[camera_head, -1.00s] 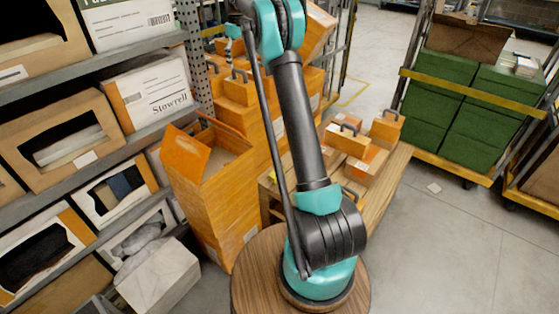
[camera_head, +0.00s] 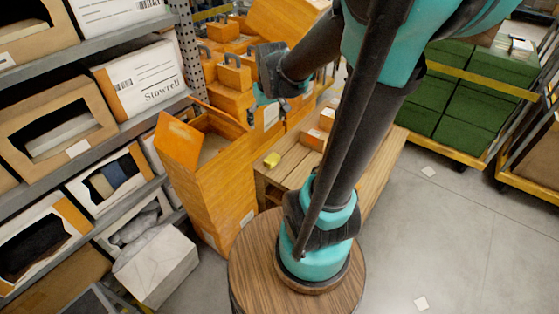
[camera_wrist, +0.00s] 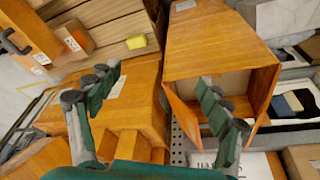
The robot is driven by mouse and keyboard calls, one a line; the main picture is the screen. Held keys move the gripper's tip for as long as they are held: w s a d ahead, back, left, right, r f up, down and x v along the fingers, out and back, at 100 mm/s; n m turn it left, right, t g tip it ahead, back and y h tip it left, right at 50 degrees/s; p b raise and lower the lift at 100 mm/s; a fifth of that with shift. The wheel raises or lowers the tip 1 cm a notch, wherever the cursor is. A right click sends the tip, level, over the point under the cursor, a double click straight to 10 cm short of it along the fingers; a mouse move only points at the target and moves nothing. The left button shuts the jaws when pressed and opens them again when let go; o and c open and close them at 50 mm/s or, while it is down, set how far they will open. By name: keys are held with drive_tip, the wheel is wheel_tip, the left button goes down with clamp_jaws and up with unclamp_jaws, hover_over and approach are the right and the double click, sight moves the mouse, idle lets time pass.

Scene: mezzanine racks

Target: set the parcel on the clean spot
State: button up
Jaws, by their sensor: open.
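Several orange boxes could be the parcel; I cannot tell which. In the head view, a small orange box with a white label (camera_head: 314,139) sits on the slatted wooden table (camera_head: 290,180), partly behind my arm. A labelled box also shows in the wrist view (camera_wrist: 74,40), beside an orange box with a black handle (camera_wrist: 30,32).
A tall open orange carton (camera_head: 205,175) stands left of the table. A grey rack (camera_head: 110,135) with boxes fills the left side. A cart with green crates (camera_head: 470,105) stands at right. Grey floor (camera_head: 450,220) is free at front right.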

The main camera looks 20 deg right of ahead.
drive_tip(key=s+f+m, duration=0.1)
drive_tip(key=s+f, duration=0.6)
drive_tip(key=s, duration=0.5)
drive_tip(key=shift+s+d+t, duration=0.2)
drive_tip(key=shift+s+t, duration=0.2)
drive_tip(key=shift+f, duration=0.1)
